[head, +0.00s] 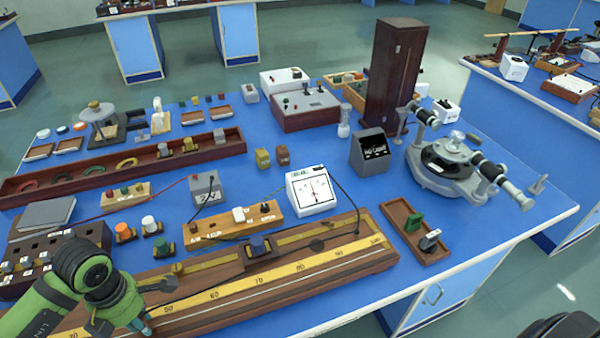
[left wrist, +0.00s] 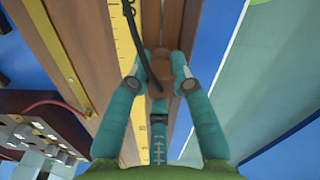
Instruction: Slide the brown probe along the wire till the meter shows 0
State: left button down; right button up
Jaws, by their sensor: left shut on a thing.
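My left gripper (head: 150,306) is low over the near left part of the long wooden wire board (head: 350,272), which has a yellow number scale. In the left wrist view the teal fingers (left wrist: 158,82) are shut on the brown probe (left wrist: 157,62), one on each side. A black lead runs up from the probe along the board. The probe is hidden by the gripper in the head view. The thin wire is too fine to make out. The white meter (head: 324,207) stands behind the board; its needle looks near the middle, but the exact reading is too small to tell.
A brown key tray (head: 420,245) lies to the right. A socketed block (head: 88,240) stands beside my left arm.

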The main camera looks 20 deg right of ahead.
pick_arm(q)
jog(key=shift+s+f, duration=0.2)
jog(key=shift+f, duration=0.1)
jog(key=c, duration=1.3)
grip_release()
jog(key=shift+o, duration=1.4)
jog(key=shift+w, duration=0.2)
jog(key=shift+r, duration=0.1)
